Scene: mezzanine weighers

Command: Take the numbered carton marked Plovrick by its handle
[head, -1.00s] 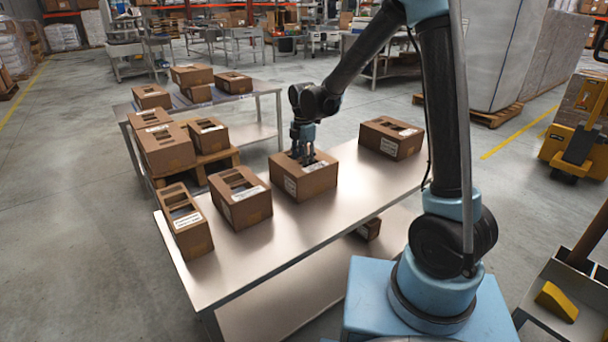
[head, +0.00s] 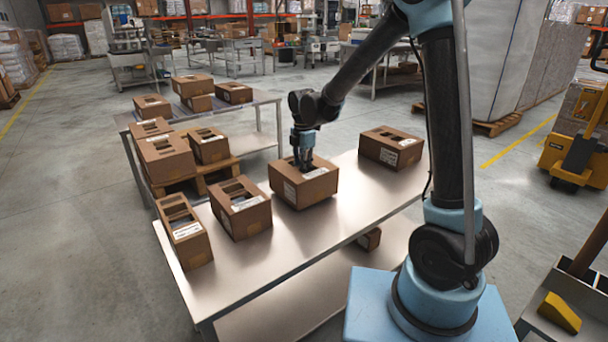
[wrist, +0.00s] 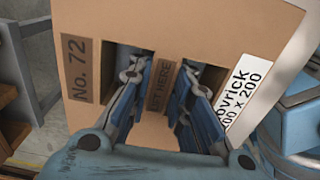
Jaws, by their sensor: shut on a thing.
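The Plovrick carton (head: 303,190) is a brown box on the steel table, third from the left in the table's row. In the wrist view this carton (wrist: 105,20) shows "No. 72" and a white label (wrist: 238,95) reading "ovrick", its start hidden by my finger. A handle strip (wrist: 160,85), its lettering partly hidden, runs between two dark slots in its top. My gripper (head: 304,163) points down into the carton top. In the wrist view my gripper (wrist: 160,95) has one finger in each slot, shut on the handle strip. I cannot tell whether the carton is clear of the table.
On the steel table (head: 265,270), two similar cartons stand left, the nearer one (head: 241,208) close by, and one (head: 391,148) stands right. More cartons sit on a pallet and bench behind. A yellow pallet truck (head: 575,150) stands far right. The table's front is bare.

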